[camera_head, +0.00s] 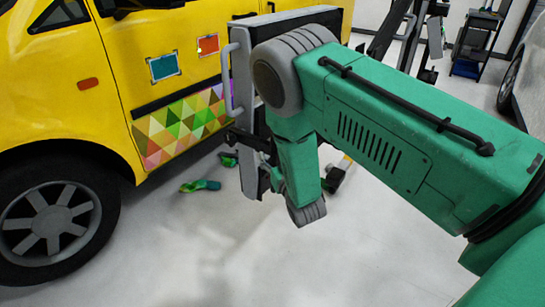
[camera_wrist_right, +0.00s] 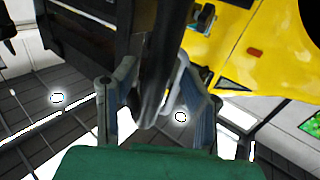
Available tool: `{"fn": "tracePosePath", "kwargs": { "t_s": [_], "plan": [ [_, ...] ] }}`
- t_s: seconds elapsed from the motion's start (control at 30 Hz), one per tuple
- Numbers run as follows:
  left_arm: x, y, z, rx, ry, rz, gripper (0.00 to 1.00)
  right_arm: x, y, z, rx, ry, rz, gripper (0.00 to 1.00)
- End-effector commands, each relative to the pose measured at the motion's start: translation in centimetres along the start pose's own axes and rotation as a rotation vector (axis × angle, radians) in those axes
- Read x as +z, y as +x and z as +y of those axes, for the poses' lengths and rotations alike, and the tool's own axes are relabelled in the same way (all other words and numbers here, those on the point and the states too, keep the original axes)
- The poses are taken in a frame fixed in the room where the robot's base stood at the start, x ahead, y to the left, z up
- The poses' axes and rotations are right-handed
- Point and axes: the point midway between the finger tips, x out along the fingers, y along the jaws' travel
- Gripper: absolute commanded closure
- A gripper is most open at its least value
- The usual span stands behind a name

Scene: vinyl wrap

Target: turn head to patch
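A teal patch (camera_head: 163,67) with pale edging and a smaller orange-red patch (camera_head: 208,45) are on the side of the yellow van (camera_head: 128,55). A panel of multicoloured triangles (camera_head: 180,125) covers the van's lower side. My green right arm crosses from the right, and my right gripper (camera_head: 255,150) is by the van's lower side, mostly hidden by a grey panel and the arm. In the right wrist view, its two fingers (camera_wrist_right: 153,70) stand either side of a dark, blurred upright thing; whether they grip it is unclear. My left gripper is out of view.
A grey panel with a handle (camera_head: 240,95) stands between the arm and the van. Green scraps or gloves (camera_head: 200,186) lie on the floor. The van's front wheel (camera_head: 50,220) is at left. The pale floor (camera_head: 200,250) in front is clear. A dark cart (camera_head: 475,40) stands at the back right.

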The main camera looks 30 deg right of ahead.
Motion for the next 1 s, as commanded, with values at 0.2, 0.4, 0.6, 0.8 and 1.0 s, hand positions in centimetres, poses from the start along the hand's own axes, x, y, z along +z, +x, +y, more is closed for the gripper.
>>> {"fn": "tracePosePath", "kwargs": {
  "t_s": [0.2, 0.4, 0.6, 0.8, 1.0],
  "plan": [
    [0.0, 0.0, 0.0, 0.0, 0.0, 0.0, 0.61, 0.0, 0.0, 0.0, 0.0, 0.001, 0.0, 1.0],
    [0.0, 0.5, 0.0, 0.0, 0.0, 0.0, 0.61, 0.2, 0.9, -0.3, 0.02, 0.0, 0.005, 1.0],
    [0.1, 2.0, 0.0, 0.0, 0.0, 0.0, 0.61, 0.3, 4.2, -1.8, 0.1, -0.001, 0.006, 1.0],
    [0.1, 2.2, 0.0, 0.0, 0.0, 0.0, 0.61, 0.2, 5.0, -2.3, 0.123, 0.0, -0.004, 1.0],
    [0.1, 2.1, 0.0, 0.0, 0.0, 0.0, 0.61, 0.2, 4.9, -2.4, 0.122, 0.001, -0.005, 0.87]
  ]
}}
